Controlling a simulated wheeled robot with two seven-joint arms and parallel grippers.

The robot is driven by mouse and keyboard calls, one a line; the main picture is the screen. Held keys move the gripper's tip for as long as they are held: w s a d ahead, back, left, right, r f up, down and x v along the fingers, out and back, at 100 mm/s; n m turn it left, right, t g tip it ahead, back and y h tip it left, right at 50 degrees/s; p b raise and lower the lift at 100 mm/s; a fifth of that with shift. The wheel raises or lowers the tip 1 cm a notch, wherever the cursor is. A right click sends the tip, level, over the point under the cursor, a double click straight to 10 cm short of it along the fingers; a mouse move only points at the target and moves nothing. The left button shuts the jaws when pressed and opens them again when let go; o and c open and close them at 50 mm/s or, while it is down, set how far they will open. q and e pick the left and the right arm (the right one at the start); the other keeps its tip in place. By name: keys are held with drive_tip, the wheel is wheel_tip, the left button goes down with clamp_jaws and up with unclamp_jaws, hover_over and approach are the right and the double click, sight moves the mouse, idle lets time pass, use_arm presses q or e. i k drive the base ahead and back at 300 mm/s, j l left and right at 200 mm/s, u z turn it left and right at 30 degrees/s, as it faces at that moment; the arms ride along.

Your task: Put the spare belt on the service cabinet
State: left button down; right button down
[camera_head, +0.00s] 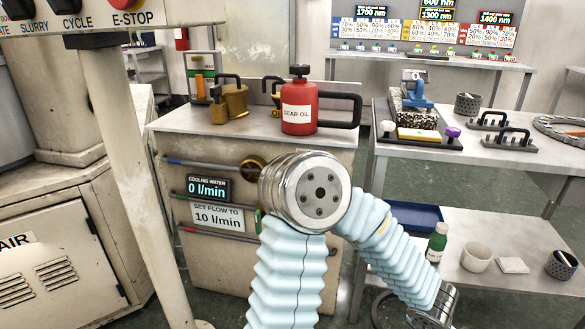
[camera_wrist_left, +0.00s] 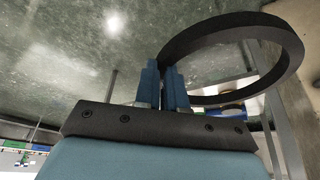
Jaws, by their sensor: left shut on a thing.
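The spare belt is a black closed loop (camera_wrist_left: 240,24) in the left wrist view. My left gripper (camera_wrist_left: 166,85) is shut on one side of it with its blue fingertips, and the loop sticks out to the right. In the head view my left arm bends down to the lower right, and its fingertips are hidden. A dark curved band beside that wrist at the lower edge may be part of the belt. The service cabinet (camera_head: 215,262), beige with a grey top, stands beyond the arm, left of the wrist. My right gripper is not in view.
On the cabinet top stand a red gear oil can (camera_head: 300,108) and a brass oil can (camera_head: 229,103); its front left top is clear. A grey post (camera_head: 130,160) stands to the left. A two-level bench (camera_head: 470,155) with tools is on the right.

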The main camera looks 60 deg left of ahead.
sight(173, 123)
drive_tip(key=k+j+u, duration=0.25)
drive_tip(key=k+j, duration=1.6)
